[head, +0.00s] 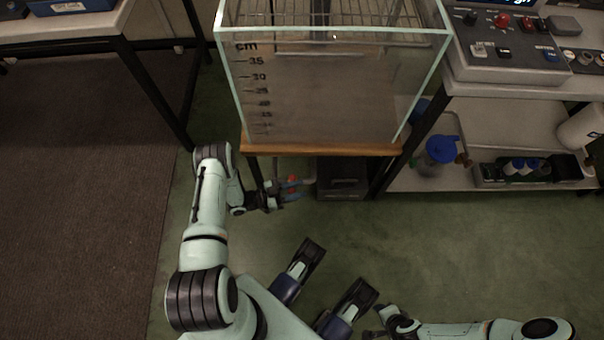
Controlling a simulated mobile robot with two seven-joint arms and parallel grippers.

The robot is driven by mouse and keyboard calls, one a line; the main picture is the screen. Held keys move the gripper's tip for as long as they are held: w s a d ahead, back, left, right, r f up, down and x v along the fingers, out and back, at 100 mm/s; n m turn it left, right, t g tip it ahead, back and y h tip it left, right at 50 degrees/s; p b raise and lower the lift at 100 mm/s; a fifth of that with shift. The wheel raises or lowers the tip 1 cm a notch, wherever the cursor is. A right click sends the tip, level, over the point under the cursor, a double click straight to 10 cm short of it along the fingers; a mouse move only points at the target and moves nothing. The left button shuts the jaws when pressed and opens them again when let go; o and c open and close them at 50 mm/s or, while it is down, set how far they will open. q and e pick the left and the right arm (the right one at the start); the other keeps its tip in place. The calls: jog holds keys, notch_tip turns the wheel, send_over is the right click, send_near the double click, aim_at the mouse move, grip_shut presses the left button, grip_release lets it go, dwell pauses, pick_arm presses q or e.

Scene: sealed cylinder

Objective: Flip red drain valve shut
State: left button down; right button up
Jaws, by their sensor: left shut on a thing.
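The red drain valve (292,178) shows as a small red spot on a pale pipe under the front left of the glass tank (330,95). The handle's exact angle is too small to tell. My right gripper (376,320) is low in the picture, far from the valve, and its fingers are too unclear to show whether it is open.
The tank stands on a wooden-edged stand (320,148), with a dark box (343,180) beneath it, right of the valve. A shelf unit with a control panel (520,45) stands at right. A dark-legged table (60,28) is at left. The green floor in front is clear.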

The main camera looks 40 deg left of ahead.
dwell(0.3)
pick_arm(q)
jog(key=c, duration=0.9)
grip_release()
jog(key=shift+o, duration=0.2)
jog(key=p+v, duration=0.1)
jog(key=v, duration=1.2)
jog(key=shift+a, duration=0.2)
pick_arm(e)
jog(key=w+r, duration=0.1)
jog(key=w+r+t, duration=0.1)
jog(key=shift+w+a+r, duration=0.15)
jog(key=shift+w, duration=0.15)
pick_arm(q)
jog(key=shift+s, duration=0.15)
